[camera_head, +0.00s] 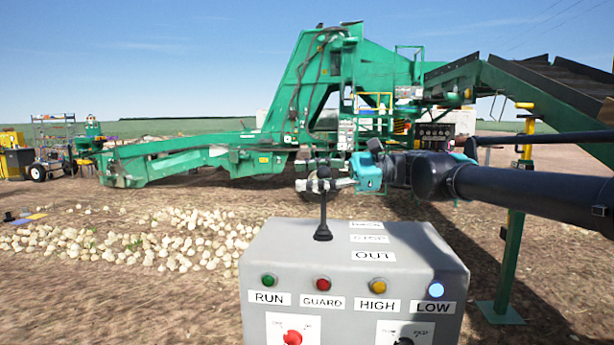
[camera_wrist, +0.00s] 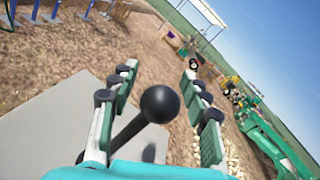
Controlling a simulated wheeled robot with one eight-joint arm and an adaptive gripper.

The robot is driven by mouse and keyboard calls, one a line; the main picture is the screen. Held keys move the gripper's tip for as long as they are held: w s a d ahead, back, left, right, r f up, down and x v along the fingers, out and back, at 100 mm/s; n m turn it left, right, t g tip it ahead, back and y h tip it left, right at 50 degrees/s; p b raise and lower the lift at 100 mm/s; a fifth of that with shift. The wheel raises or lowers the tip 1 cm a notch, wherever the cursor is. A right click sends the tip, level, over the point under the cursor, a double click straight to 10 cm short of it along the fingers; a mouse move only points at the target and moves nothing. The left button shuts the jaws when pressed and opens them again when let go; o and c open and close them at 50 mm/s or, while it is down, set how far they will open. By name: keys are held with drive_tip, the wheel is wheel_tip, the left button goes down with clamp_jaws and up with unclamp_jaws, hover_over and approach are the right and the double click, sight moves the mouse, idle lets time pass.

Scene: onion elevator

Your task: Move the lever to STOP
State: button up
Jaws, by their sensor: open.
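The lever is a black stalk (camera_head: 323,214) rising from a round black base on top of the grey control box (camera_head: 285,253). It looks close to upright in the head view; its exact setting is unclear. Three white labels lie right of it: a top one hard to read, a middle one that seems to read STOP (camera_head: 369,239), and OUT (camera_head: 373,255). My gripper (camera_head: 312,176) is at the lever's top, hiding the knob there. In the wrist view my gripper (camera_wrist: 161,76) is open, with the black ball knob (camera_wrist: 160,104) between its fingers, gaps showing on both sides.
The box front has RUN, GUARD, HIGH and LOW lamps, the blue LOW lamp (camera_head: 435,290) looking bright, and a red knob (camera_head: 292,338) below. A green post (camera_head: 509,260) stands right of the box. The large green machine (camera_head: 330,100) and scattered onions (camera_head: 180,240) lie behind.

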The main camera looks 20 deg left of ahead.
drive_tip(key=v, duration=1.1)
drive_tip(key=shift+d, duration=0.35)
